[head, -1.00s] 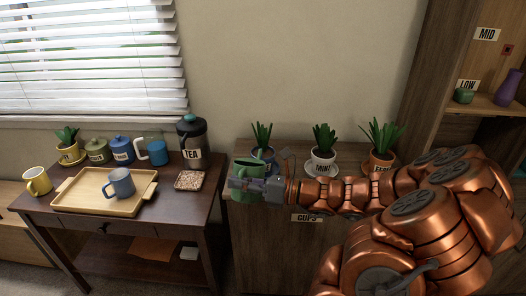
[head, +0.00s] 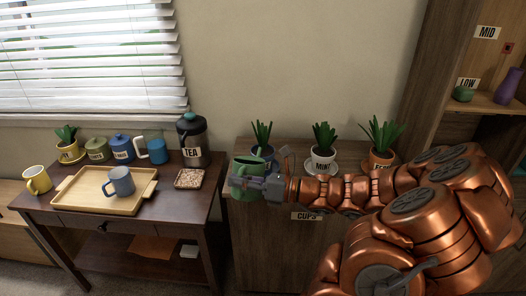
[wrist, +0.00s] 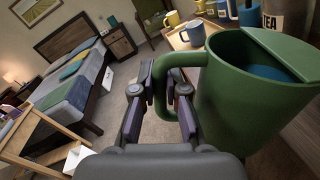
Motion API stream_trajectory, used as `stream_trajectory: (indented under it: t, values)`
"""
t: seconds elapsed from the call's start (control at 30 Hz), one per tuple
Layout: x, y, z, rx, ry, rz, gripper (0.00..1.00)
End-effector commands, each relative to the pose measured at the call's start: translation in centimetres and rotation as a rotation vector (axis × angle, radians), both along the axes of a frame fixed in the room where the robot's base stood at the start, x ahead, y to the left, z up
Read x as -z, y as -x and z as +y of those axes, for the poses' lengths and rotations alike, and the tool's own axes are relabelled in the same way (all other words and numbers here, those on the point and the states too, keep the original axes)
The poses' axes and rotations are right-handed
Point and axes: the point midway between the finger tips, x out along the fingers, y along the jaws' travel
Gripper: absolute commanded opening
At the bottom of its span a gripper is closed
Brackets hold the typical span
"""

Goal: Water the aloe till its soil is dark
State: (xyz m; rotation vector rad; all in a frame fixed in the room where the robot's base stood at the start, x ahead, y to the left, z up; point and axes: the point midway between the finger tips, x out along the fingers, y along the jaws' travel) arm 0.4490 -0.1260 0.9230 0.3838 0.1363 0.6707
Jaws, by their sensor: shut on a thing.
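A green jug (head: 244,163), open at the top, is held near upright in front of the left end of the cabinet top. My gripper (head: 252,183) is shut on its handle. In the wrist view the jug (wrist: 240,115) fills the right side, with blue liquid inside, and the fingers (wrist: 163,92) close around the handle. A plant in a blue pot (head: 263,152) stands just behind the jug, which partly hides it; I cannot read a label on it. I cannot tell which plant is the aloe, and the soil is too small to judge.
A plant in a white pot marked MINT (head: 323,158) and one in an orange pot (head: 381,158) stand farther right on the cabinet, close to my arm. The side table at left holds a tray (head: 75,200) with a mug, several canisters and a TEA pot (head: 193,140).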

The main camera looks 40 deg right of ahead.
Motion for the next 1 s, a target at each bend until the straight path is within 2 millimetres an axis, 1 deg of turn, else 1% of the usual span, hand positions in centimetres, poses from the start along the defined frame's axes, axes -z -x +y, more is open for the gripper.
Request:
stream_trajectory:
  t: [0.03,0.23,0.6,0.77,0.9,1.0]
  values:
    - [1.3,0.3,0.3,0.0,0.017,-0.017,0.0]
    - [3.8,1.0,1.2,0.001,0.097,-0.082,0.0]
    - [6.7,1.9,2.3,0.001,0.199,-0.16,0.0]
    - [7.5,2.1,2.6,0.0,0.24,-0.195,0.0]
    - [6.9,2.2,2.7,0.0,0.244,-0.2,0.0]
    - [7.0,2.2,2.7,0.0,0.245,-0.201,0.0]
